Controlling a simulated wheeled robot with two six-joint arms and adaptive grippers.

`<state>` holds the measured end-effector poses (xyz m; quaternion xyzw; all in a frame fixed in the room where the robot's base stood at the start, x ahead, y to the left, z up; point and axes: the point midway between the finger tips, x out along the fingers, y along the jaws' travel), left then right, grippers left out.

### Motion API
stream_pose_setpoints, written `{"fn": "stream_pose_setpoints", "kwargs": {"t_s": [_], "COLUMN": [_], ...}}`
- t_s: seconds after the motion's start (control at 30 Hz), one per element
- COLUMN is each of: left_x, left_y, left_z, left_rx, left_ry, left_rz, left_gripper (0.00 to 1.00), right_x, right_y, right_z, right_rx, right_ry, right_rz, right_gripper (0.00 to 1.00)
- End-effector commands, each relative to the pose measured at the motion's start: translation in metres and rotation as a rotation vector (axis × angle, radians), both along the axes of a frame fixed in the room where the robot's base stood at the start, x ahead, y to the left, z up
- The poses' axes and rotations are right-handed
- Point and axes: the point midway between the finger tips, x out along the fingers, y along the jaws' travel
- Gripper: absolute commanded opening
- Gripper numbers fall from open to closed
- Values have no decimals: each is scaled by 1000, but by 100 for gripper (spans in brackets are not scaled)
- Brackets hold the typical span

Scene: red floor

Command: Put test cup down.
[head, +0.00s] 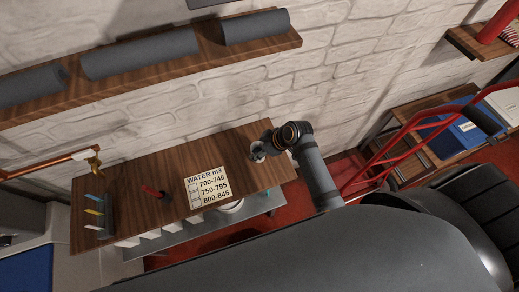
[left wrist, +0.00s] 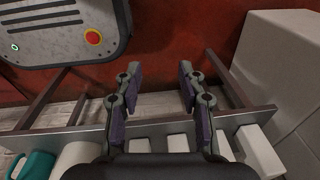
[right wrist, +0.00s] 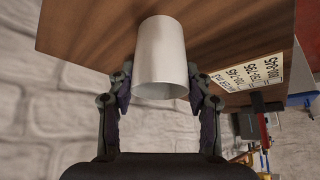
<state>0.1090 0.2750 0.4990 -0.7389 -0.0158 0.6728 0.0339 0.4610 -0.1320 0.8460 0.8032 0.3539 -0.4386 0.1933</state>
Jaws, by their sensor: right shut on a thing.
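The test cup is a plain white cylinder (right wrist: 161,48) between the fingers of my right gripper (right wrist: 160,85) in the right wrist view. The right gripper is shut on its sides.
A card reading "WATER m3" (head: 208,187) lies left of the cup. White blocks and a teal cup (left wrist: 38,165) are below. A wall shelf (head: 150,75) hangs above. Wood around the cup is clear.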

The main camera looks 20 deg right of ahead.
Motion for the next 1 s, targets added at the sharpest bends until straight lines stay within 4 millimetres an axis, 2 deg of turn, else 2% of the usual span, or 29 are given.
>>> {"fn": "stream_pose_setpoints", "kwargs": {"t_s": [0.03, 0.13, 0.3, 0.33, 0.47, 0.8, 0.9, 1.0], "left_x": [9, 17, 5, 1, -9, -1, 0, 1], "left_y": [0, 1, 2, 3, 3, 4, 4, 4], "left_z": [3, 4, 2, 2, 1, 3, 2, 1], "left_rx": [0, 1, 3, 3, 3, 5, 5, 5], "left_ry": [-13, -27, -10, -4, 12, 1, -2, -4], "left_rz": [0, -2, -1, -1, -1, -1, -2, -2], "left_gripper": [40, 40, 40, 40, 40, 40, 40, 40], "right_x": [-1, -2, -2, -1, -1, -1, -4, -11], "right_y": [0, 0, 0, -1, 0, 0, -5, -13], "right_z": [0, 0, -5, -4, -4, -1, 7, 25], "right_rx": [-2, -1, -1, -1, -2, -1, -4, -6], "right_ry": [6, 6, 6, 6, 5, 5, 3, 1], "right_rz": [1, 0, -1, 0, -1, -1, -1, 1], "right_gripper": [13, 13, 13, 55, 72, 73, 73, 73]}}
